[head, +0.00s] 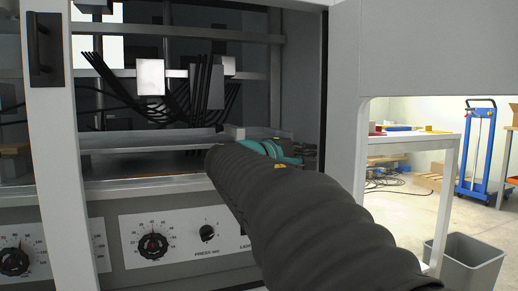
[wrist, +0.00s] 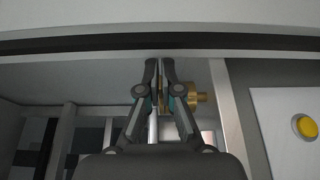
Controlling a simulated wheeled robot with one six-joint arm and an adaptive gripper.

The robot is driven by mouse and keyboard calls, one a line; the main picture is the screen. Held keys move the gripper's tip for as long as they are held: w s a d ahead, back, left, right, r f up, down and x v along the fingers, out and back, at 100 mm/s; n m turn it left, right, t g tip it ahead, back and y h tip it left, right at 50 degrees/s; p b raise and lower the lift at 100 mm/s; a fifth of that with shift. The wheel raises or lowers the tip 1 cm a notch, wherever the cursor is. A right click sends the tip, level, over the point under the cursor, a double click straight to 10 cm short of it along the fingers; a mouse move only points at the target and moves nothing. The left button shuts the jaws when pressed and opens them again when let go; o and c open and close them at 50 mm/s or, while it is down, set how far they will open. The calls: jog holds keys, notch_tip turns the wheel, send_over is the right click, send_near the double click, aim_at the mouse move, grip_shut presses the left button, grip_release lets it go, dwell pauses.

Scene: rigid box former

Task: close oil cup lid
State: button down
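A brass fitting, which looks like the oil cup (wrist: 200,99), shows in the wrist view just right of my gripper's right finger. A thin brass edge shows behind and between the fingers; I cannot tell whether it is the lid. My gripper (wrist: 159,66) has its two fingers close together with a narrow gap between the tips. I cannot tell whether they touch or hold the brass part. In the head view my gripper (head: 275,149) reaches into the machine's opening at the right, and my dark arm hides much of it. The oil cup cannot be made out there.
A yellow button (wrist: 304,127) on a pale panel is at the right in the wrist view. The machine's right door frame (head: 345,100) stands close beside my arm. Control dials (head: 153,246) are on the lower front. A white table (head: 420,142) and grey bin (head: 466,262) stand to the right.

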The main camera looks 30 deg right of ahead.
jog(key=shift+f+m, duration=0.15)
jog(key=shift+m, duration=0.15)
jog(key=c, duration=1.4)
grip_release()
jog(key=shift+o, duration=0.2)
jog(key=shift+a, duration=0.1)
jog(key=s+a, duration=0.2)
jog(key=a, duration=0.9)
jog(key=shift+a, duration=0.35)
